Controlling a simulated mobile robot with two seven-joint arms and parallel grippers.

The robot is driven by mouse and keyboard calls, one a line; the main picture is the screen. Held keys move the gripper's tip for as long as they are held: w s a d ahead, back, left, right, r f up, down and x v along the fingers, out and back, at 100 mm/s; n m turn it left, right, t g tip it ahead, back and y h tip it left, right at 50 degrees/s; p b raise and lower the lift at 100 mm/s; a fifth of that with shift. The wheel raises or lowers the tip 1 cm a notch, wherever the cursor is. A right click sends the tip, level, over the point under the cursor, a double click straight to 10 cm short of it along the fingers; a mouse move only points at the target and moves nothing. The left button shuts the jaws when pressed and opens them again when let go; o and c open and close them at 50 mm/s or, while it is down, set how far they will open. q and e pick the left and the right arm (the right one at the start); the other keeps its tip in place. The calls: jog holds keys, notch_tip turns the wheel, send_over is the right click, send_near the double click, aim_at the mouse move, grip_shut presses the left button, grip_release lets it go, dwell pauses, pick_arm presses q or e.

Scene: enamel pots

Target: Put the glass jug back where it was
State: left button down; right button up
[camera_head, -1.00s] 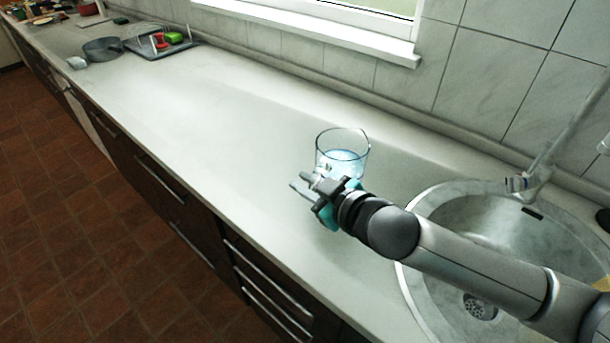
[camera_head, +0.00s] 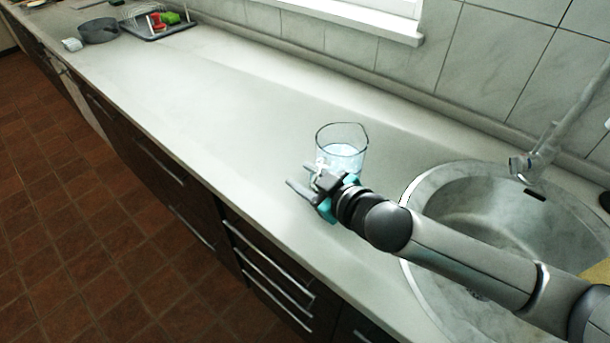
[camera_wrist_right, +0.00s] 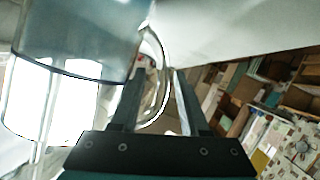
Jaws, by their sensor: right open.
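The glass jug (camera_head: 342,150) stands upright on the light counter, left of the sink, with clear bluish content low inside it. My right gripper (camera_head: 299,176) is open at the jug's near left side, its fingers pointing left. In the right wrist view the jug (camera_wrist_right: 70,60) fills the left side. Its curved handle (camera_wrist_right: 160,85) shows between the two open fingers of my right gripper (camera_wrist_right: 160,74); I cannot tell whether they touch it. My left gripper is not in view.
The round sink (camera_head: 415,200) with its tap (camera_head: 530,165) lies to the right, under my right arm. A grey pot (camera_head: 99,31) and a dish rack (camera_head: 160,30) stand at the far left. The counter (camera_head: 210,110) between them and the jug is clear.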

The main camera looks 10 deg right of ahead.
jog(key=shift+d+r, duration=0.1)
jog(key=shift+d, duration=0.05)
jog(key=p+v, duration=0.1)
jog(key=v, duration=1)
jog(key=shift+s+r, duration=0.15)
jog(key=shift+s, duration=0.2)
jog(key=shift+d, duration=0.1)
